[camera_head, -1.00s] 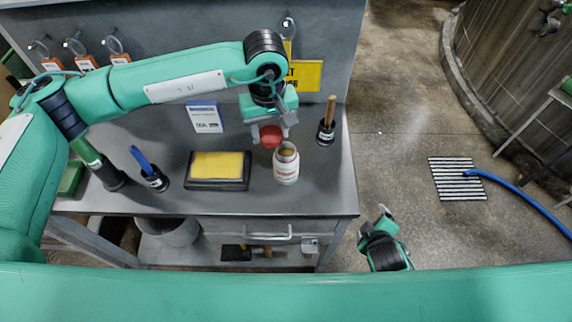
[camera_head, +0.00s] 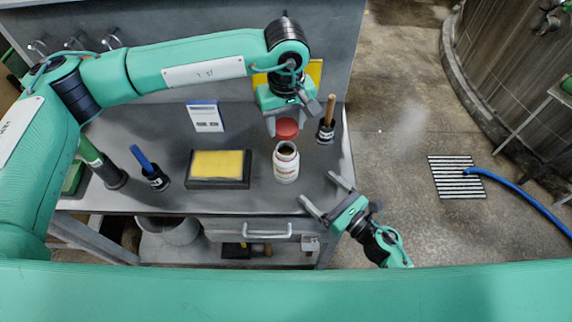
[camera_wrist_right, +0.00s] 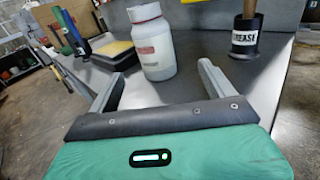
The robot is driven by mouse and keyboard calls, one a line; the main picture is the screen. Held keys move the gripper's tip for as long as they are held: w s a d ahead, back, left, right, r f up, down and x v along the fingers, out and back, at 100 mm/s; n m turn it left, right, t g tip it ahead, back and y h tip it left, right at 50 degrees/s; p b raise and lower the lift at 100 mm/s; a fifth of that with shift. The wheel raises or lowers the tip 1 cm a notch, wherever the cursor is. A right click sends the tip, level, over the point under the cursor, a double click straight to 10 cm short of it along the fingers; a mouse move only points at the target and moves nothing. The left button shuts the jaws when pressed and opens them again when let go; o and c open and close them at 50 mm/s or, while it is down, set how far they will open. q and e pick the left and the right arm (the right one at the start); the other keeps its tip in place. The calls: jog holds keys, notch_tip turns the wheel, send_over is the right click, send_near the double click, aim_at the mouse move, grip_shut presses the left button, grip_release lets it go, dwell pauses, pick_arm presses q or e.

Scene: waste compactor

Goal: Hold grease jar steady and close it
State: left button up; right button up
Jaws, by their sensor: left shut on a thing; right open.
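The grease jar (camera_head: 286,164) is a white jar with a red-and-white label, upright and open on the grey bench.
A black holder with a wooden-handled tool (camera_head: 326,131) stands behind and right of the jar. A yellow sponge in a black tray (camera_head: 219,166) lies left. A blue-handled tool in a holder (camera_head: 150,170) and a blue-white card (camera_head: 206,117) are farther left. The bench front (camera_head: 250,205) is clear.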

aim_at(295, 171)
jog(key=shift+s+a+f+n+y, duration=0.15)
jog(key=shift+s+a+n+y, duration=0.15)
jog(key=shift+n, duration=0.2)
jog(key=shift+w, duration=0.15)
jog(key=x, duration=1.2)
jog(key=shift+f, duration=0.2)
jog(key=c, duration=1.5)
pick_arm(q)
jog(key=shift+f, duration=2.45)
jog(key=shift+f, duration=0.1)
jog(key=shift+f, duration=0.8)
